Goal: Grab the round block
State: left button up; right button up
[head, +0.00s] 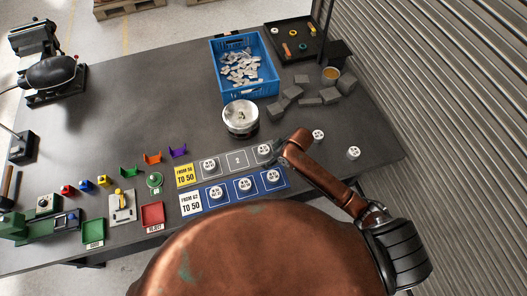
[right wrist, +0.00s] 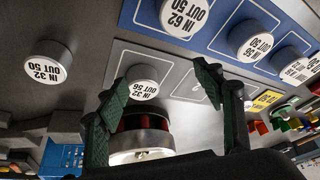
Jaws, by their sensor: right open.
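Several white-topped round blocks stand on the table. One round block (head: 264,149) is on the right end of the grey strip; in the right wrist view its label (right wrist: 142,82) reads "IN 32 OUT 56". My right gripper (head: 281,151) is just right of it in the head view. In the right wrist view the open fingers (right wrist: 160,84) show either side of that block; contact cannot be told. Another block (head: 209,165) is at the strip's left end. Three sit on the blue strip (head: 204,206). Two, including one (head: 318,135), stand on the bare table. My left gripper is out of view.
A silver round pot (head: 240,121) stands behind the grey strip. A blue crate (head: 231,91) of grey pieces, dark blocks (head: 307,98) and a black tray (head: 273,37) are further back. Coloured holders and small trays (head: 152,217) fill the left front.

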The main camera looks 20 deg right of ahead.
send_near(264, 149)
notch_tip(264, 149, down, 3)
jog(key=a, duration=0.1)
jog(key=shift+n, duration=0.4)
jog(key=shift+w+x, duration=0.15)
jog(key=shift+x, duration=1.7)
jog(key=shift+w+x, duration=0.15)
jog(key=shift+x, duration=1.7)
jog(key=shift+c, duration=0.5)
jog(key=c, duration=1.2)
jog(key=shift+r, duration=0.1)
jog(key=shift+c, duration=0.7)
